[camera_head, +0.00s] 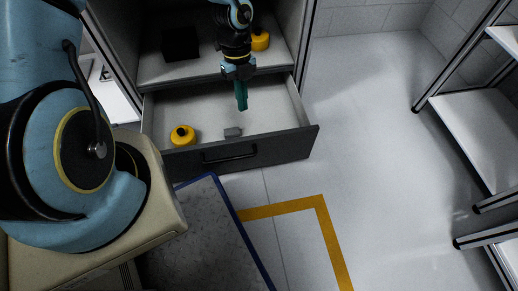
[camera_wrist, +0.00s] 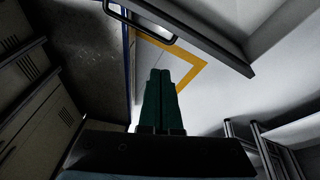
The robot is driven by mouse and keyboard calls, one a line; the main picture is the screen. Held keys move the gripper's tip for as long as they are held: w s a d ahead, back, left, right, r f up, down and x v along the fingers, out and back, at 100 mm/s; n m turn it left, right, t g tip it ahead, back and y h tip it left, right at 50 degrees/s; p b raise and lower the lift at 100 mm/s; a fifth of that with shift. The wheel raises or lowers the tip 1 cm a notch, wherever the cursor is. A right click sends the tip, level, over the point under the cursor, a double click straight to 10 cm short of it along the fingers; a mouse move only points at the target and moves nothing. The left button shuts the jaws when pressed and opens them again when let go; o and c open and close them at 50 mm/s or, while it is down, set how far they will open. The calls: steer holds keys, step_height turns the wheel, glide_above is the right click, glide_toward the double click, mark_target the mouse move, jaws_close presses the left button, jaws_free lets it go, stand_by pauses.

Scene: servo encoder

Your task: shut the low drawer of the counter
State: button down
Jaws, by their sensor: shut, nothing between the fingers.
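The low drawer (camera_head: 280,151) of the counter (camera_head: 215,75) is pulled out, with a dark front and a black bar handle (camera_head: 229,157). Inside it lie a yellow round part (camera_head: 182,136) at the left and a small grey block (camera_head: 233,132) near the front. My gripper (camera_head: 242,104) points down over the drawer's interior, behind the front panel, with its green fingers together and nothing between them. In the wrist view the closed fingers (camera_wrist: 160,80) show, with the drawer front (camera_wrist: 200,35) and its handle beyond them. Whether the fingertips touch anything, I cannot tell.
The open compartment above the drawer holds a black box (camera_head: 181,43) and another yellow part (camera_head: 260,40). A shelf rack (camera_head: 480,110) stands at the right. The floor between is clear, with a yellow tape line (camera_head: 320,215) in front of the drawer.

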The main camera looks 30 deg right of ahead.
steer(key=s+d+f+m+b, duration=0.15)
steer(key=s+f, duration=0.25)
steer(key=f, duration=0.4)
steer(key=s+d+f+m+b, duration=0.1)
steer(key=s+f+m+b, duration=0.2)
steer(key=f, duration=0.5)
steer(key=shift+w+d+g+b, duration=0.15)
steer(key=shift+w+d+b, duration=0.1)
steer(key=shift+w, duration=0.7)
steer(key=shift+w+d+g+b, duration=0.15)
steer(key=shift+w+d+b, duration=0.1)
steer(key=shift+w, duration=0.65)
